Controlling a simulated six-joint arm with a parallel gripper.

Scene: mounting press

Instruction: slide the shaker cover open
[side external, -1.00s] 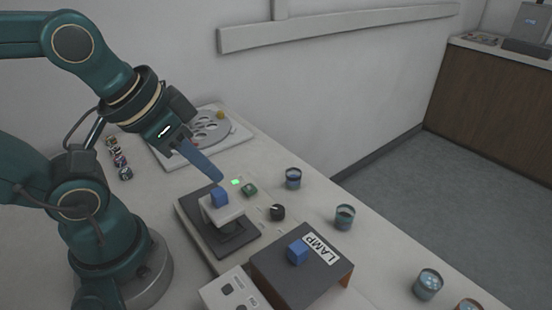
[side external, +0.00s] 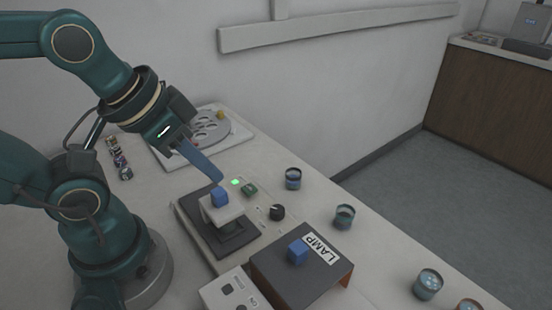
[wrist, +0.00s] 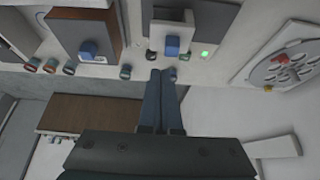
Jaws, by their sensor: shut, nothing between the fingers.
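No part is labelled as a shaker, so I cannot tell for certain which is its cover. A pale sliding-looking block (side external: 232,211) with a blue knob (side external: 220,197) sits on a dark base plate (side external: 200,238); the blue knob also shows in the wrist view (wrist: 172,42). My gripper (side external: 219,179) is shut and empty, its tips just above or behind that knob in the side view. In the wrist view my gripper (wrist: 161,73) points at the knob, with a small gap showing. Whether the tips touch it is unclear.
A dark box marked LAMP (side external: 278,272) with its own blue knob (side external: 298,252) stands at right. A green light (side external: 236,182), a black dial (side external: 277,212) and several jars, one here (side external: 293,178), stand beside the base. A holed disc (side external: 208,130) lies behind.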

